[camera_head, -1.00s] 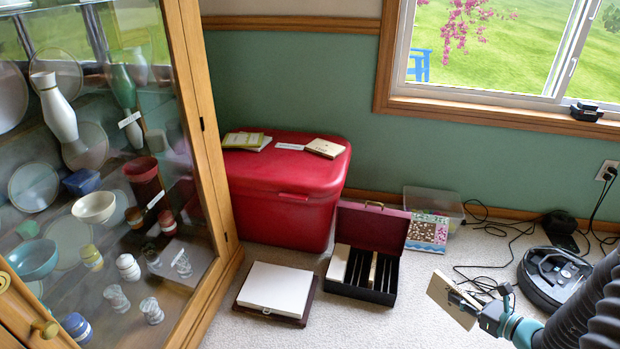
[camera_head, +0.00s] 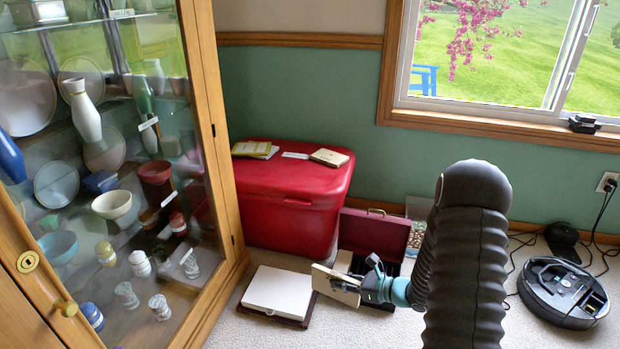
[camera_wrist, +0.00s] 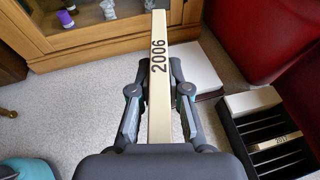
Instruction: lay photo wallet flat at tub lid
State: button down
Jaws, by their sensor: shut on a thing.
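The photo wallet (camera_head: 330,284) is a thin cream slab, and "2006" is on its narrow edge in the wrist view (camera_wrist: 159,62). My gripper (camera_head: 358,286) is shut on it, with a finger on each side in the wrist view (camera_wrist: 158,92). The wallet is held with that narrow edge toward the wrist camera, in front of the open case. The red tub's lid (camera_head: 285,178) is at the back, beyond and above the wallet and apart from it. Part of the wallet is hidden by my fingers.
Booklets (camera_head: 254,150), a white label (camera_head: 296,155) and another cream wallet (camera_head: 329,157) lie along the lid's back; its front is clear. The open slotted case (camera_head: 376,234), white-topped box (camera_head: 281,290) and glass cabinet (camera_head: 219,150) stand nearby. A robot vacuum (camera_head: 562,288) is at right.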

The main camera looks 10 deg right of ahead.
aim_at(331, 185)
jog(key=i, duration=0.95)
jog(key=u, duration=0.05)
